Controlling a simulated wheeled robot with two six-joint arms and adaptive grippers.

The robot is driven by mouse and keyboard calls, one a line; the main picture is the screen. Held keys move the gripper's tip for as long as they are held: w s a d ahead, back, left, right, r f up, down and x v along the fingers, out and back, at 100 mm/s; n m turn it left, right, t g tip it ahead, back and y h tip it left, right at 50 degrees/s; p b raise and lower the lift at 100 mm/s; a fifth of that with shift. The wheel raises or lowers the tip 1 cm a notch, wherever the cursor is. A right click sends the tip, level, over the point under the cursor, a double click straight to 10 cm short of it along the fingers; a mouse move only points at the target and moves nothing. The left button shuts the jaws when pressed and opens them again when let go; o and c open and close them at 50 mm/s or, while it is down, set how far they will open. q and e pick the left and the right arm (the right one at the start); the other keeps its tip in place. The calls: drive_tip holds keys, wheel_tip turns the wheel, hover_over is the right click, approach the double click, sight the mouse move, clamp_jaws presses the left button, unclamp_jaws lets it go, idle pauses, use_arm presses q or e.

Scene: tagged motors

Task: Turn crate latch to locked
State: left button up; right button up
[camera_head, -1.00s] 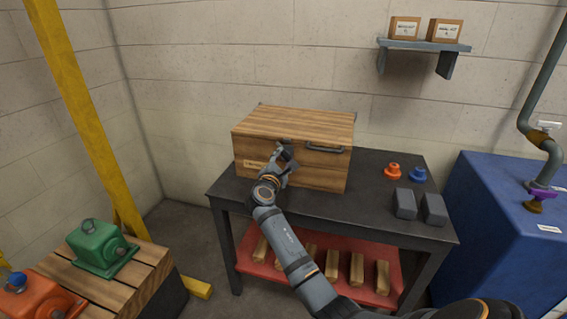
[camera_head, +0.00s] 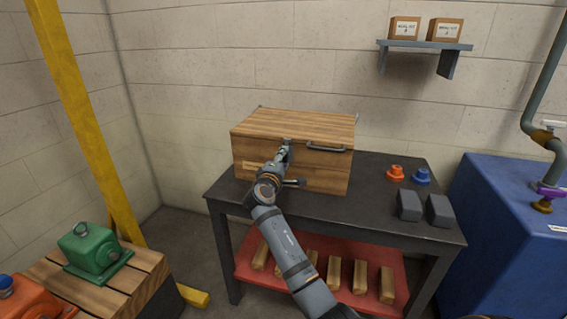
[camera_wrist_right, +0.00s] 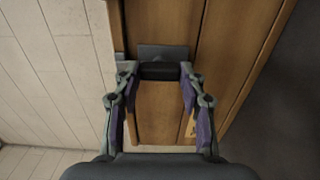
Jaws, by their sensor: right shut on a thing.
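The wooden crate (camera_head: 325,174) stands lid down on the dark workbench (camera_head: 385,215). Its dark latch shows in the right wrist view (camera_wrist_right: 160,71) below a grey plate on the wood. My right gripper (camera_head: 286,150) is at the crate's front, just under the lid edge. In the right wrist view its two fingers (camera_wrist_right: 160,78) are on either side of the latch, shut on it. In the head view the gripper hides most of the latch, so its exact turn is hard to tell. My left gripper is not in view.
A dark handle (camera_head: 325,148) is on the crate's front, right of the latch. Orange (camera_head: 396,172) and blue (camera_head: 421,176) parts and two grey blocks (camera_head: 409,206) stand on the bench's right. A blue cabinet (camera_head: 500,240) is further right; a green motor (camera_head: 92,252) sits at left.

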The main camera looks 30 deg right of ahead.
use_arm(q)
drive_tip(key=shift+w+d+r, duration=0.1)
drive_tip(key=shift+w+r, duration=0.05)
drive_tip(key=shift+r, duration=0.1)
use_arm(e)
drive_tip(key=shift+f, duration=0.1)
drive_tip(key=o, duration=1.1)
drive_tip(key=shift+o, duration=0.2)
drive_tip(key=v, duration=0.7)
drive_tip(key=shift+s+a, duration=0.2)
